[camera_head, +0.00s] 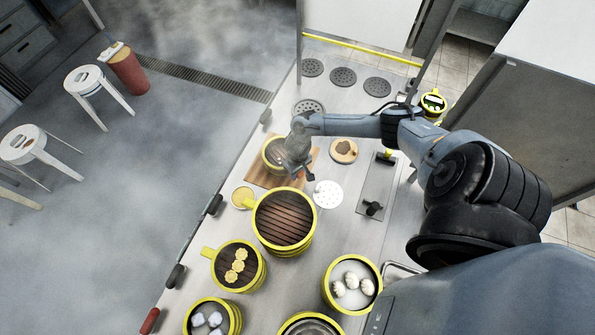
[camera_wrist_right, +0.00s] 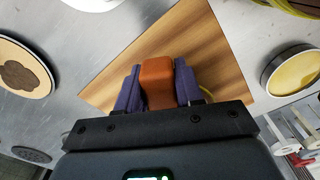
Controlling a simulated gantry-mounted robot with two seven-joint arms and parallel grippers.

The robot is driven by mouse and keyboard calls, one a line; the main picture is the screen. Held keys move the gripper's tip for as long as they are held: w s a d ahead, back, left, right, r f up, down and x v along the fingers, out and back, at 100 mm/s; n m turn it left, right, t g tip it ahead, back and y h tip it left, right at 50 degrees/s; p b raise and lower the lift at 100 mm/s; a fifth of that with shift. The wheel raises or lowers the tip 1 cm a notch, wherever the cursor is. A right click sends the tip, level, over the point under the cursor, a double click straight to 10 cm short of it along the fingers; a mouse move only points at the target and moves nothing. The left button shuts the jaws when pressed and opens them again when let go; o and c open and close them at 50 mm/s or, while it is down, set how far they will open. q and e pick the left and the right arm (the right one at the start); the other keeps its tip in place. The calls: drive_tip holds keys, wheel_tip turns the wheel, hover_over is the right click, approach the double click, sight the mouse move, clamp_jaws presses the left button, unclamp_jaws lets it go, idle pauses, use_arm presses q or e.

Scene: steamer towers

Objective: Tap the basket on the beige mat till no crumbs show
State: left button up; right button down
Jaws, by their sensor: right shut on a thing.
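A small yellow-rimmed round basket (camera_head: 270,150) is at or just above a square tan, wood-grained mat (camera_head: 258,179); I cannot tell whether they touch. The mat also shows in the right wrist view (camera_wrist_right: 120,93). My right gripper (camera_head: 296,172) is beside the basket, over the mat. In the wrist view its purple fingers (camera_wrist_right: 158,85) are shut on an orange block (camera_wrist_right: 157,80), which looks like the basket's handle. A bit of yellow edge shows beside the fingers. The gripper hides part of the basket. I make out no crumbs on the mat. My left gripper is out of view.
A large slatted steamer (camera_head: 283,217) and steamers with food (camera_head: 240,267) stand nearer.

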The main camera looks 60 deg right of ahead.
idle(0.5)
wheel_tip(320, 180, down, 3)
drive_tip(key=shift+f+b, duration=0.1)
drive_tip(key=shift+b, duration=0.9)
drive_tip(key=shift+r+p, duration=0.75)
drive_tip(key=shift+p, duration=0.3)
drive_tip(key=shift+r, duration=0.1)
drive_tip(key=shift+r+p, duration=0.8)
drive_tip(key=shift+p, duration=0.25)
drive_tip(key=shift+f, duration=0.15)
wheel_tip(320, 180, down, 3)
drive_tip(key=shift+f+b, duration=0.1)
drive_tip(key=shift+b, duration=1.1)
drive_tip(key=shift+r+p, duration=0.8)
drive_tip(key=shift+p, duration=0.2)
